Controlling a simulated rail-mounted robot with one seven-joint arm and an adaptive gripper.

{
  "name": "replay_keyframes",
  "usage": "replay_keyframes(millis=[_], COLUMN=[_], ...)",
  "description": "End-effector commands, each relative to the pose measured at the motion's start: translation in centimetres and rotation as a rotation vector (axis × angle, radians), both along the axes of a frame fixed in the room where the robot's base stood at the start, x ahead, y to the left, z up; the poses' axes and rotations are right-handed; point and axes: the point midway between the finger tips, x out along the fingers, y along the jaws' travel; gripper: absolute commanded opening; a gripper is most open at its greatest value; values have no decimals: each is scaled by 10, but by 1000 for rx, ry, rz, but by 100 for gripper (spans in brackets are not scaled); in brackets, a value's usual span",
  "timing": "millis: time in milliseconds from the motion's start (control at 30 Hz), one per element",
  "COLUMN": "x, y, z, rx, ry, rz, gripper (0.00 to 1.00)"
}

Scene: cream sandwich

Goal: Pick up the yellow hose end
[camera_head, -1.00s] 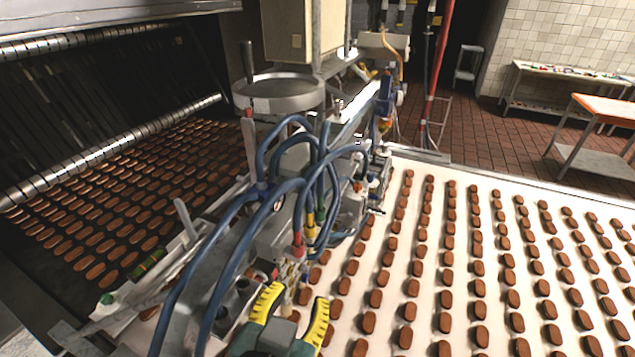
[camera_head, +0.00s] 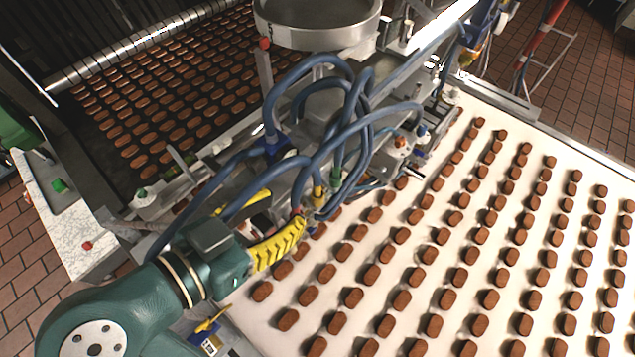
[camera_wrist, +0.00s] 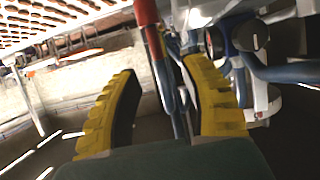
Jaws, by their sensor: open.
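The yellow hose end (camera_head: 318,193) is a small yellow fitting at the lower end of a blue hose in the head view. A green hose end (camera_head: 335,179) is to its right and a red one (camera_head: 297,214) to its lower left. My gripper (camera_head: 287,207), with ribbed yellow fingers, is open just left of these fittings. In the wrist view, a red tubular part (camera_wrist: 146,14) and a thin red-grey rod appear between or just beyond my open fingertips (camera_wrist: 160,66). I cannot make out the yellow hose end there.
Looping blue hoses (camera_head: 310,80) and machine metalwork crowd the space around the fittings. A round metal hopper (camera_head: 320,35) stands behind. The white conveyor (camera_head: 480,340) with rows of brown biscuits runs to the right. A speckled white panel (camera_head: 65,220) is at the left.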

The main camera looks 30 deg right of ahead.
Motion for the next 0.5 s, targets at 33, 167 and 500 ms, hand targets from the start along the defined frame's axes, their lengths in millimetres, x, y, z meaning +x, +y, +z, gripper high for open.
replay_keyframes(millis=[33, 167, 500], x=[2, 9, 26], y=[-11, -26, -70], z=[-2, -10, -29], rx=[-1, -1, -1], ry=[2, 2, 1], rz=[-5, -1, -4], gripper=[44, 44, 44])
